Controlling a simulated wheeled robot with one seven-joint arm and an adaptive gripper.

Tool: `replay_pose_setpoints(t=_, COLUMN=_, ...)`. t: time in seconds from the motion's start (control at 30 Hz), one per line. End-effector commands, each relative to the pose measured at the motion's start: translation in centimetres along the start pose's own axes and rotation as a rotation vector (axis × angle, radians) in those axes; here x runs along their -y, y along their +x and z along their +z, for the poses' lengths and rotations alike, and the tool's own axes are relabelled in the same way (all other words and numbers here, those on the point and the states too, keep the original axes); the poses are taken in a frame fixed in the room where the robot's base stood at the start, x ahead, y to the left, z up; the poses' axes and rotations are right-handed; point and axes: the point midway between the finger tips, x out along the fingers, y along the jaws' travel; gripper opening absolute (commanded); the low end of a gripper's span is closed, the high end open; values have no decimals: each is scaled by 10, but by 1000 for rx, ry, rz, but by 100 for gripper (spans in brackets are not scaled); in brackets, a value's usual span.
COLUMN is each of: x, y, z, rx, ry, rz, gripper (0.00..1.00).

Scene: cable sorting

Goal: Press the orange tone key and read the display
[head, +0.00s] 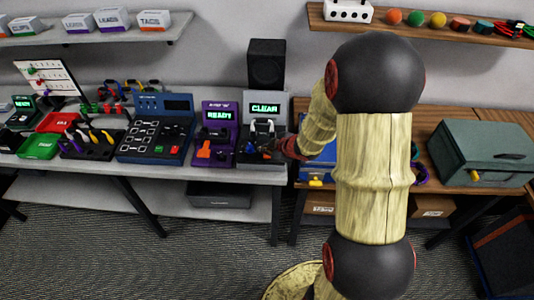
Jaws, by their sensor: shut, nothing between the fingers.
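A purple device (216,155) stands on the grey bench, left of my gripper. Its display (219,115) shows green text that reads "READY". An orange part (204,149) sits on its sloped front; at this size I cannot tell for sure that it is the tone key. Just right of it stands a grey device with a display (264,108) that reads "CLEAR". My gripper (266,148) is shut and empty in front of this grey device, small and dark in the view. I cannot tell whether it touches anything. My arm reaches in from the right and hides part of the bench edge.
A blue panel (156,135), a green tray (39,147) and a red tray (54,122) stand to the left. A black speaker (266,63) is behind the grey device. A green-grey toolbox (484,152) sits on the wooden table at right. Shelves hang above.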

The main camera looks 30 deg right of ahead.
Motion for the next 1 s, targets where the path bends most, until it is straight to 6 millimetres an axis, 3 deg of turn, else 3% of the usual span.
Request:
replay_pose_setpoints(t=0.37, x=-1, y=-2, z=-1, rx=0, ry=0, rz=0, gripper=0)
replay_pose_setpoints(t=1.0, x=-27, y=-36, z=-27, rx=0, ry=0, rz=0, gripper=0)
